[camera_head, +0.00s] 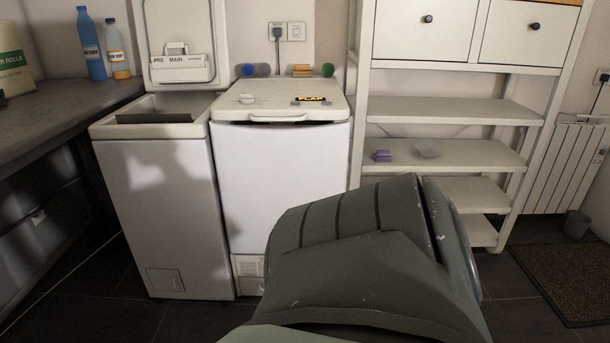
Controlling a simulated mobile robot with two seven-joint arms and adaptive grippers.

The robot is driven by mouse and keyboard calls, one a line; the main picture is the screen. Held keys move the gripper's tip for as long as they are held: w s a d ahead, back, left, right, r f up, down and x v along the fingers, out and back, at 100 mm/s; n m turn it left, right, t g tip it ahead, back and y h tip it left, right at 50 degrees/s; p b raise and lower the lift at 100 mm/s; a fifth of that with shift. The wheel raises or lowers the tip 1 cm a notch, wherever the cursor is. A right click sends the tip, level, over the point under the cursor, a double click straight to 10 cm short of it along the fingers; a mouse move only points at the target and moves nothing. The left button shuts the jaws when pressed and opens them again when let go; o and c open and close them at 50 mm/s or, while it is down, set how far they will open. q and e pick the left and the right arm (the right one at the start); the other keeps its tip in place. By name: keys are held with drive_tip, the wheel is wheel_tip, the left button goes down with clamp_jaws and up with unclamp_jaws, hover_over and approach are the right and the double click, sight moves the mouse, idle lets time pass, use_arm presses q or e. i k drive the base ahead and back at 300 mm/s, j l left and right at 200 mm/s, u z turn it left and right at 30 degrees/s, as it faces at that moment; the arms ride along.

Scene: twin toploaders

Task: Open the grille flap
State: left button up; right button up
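Two white toploader washing machines stand side by side. The right machine (281,180) has its lid closed, and low on its front is a pale slotted grille flap (249,267). The flap looks shut, and its right side is hidden behind a large grey link of my own arm. The left machine (165,210) has its lid raised and a plain square flap (165,280) at the bottom of its front, which looks shut. Neither of my grippers shows in this view.
A worktop with bottles (92,45) is on the left. Dark tiled floor (100,310) is clear before the left machine; a doormat (568,280) lies right.

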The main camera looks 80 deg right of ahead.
sight(247, 265)
drive_tip(key=z, duration=1.75)
